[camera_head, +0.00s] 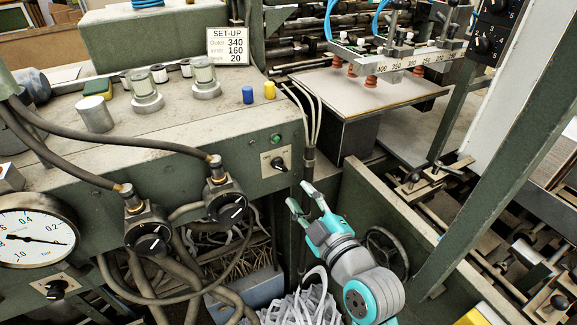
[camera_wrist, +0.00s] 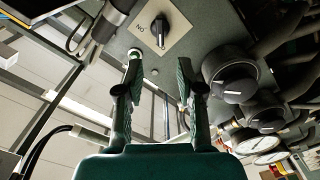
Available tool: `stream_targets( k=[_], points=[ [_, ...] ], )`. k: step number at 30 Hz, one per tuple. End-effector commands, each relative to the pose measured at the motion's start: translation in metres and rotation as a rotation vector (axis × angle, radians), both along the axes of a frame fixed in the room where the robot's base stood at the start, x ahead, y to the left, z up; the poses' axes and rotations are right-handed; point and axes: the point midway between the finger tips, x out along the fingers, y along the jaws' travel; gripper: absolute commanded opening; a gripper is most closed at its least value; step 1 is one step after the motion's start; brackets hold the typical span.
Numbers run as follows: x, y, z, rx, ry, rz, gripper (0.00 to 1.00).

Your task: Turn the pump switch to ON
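A black rotary switch (camera_head: 280,163) on a pale plate sits on the green machine's front panel, below a green button. It also shows at the top of the wrist view (camera_wrist: 159,30), where upside-down lettering beside it appears to read ON. The setting of its knob is hard to make out. My gripper (camera_head: 300,197) is below and right of the switch in the head view, apart from it. In the wrist view my gripper (camera_wrist: 160,60) has its fingers spread with nothing between them, and the switch lies beyond the fingertips.
Two black regulator knobs (camera_head: 226,207) (camera_head: 151,239) with hoses are left of the switch. A round gauge (camera_head: 35,238) and another small switch (camera_head: 56,289) are at far left. White cables (camera_head: 311,110) hang beside the panel's right corner. A handwheel (camera_head: 386,252) is behind my arm.

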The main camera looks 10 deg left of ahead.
Motion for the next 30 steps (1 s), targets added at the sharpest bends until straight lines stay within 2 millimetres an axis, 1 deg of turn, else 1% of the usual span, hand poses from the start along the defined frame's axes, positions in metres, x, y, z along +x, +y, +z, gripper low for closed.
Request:
stream_targets(
  k=[5,12,18,24,30],
  points=[
    [0.019,0.013,0.000,0.001,0.000,0.001,0.38],
    [0.055,0.037,0.000,0.001,0.001,0.000,0.38],
    [0.076,0.051,0.000,0.003,0.001,-0.001,0.38],
    [0.085,0.057,0.000,0.002,0.001,-0.002,0.38],
    [0.086,0.058,0.000,0.002,0.001,-0.002,0.38]
  ],
)
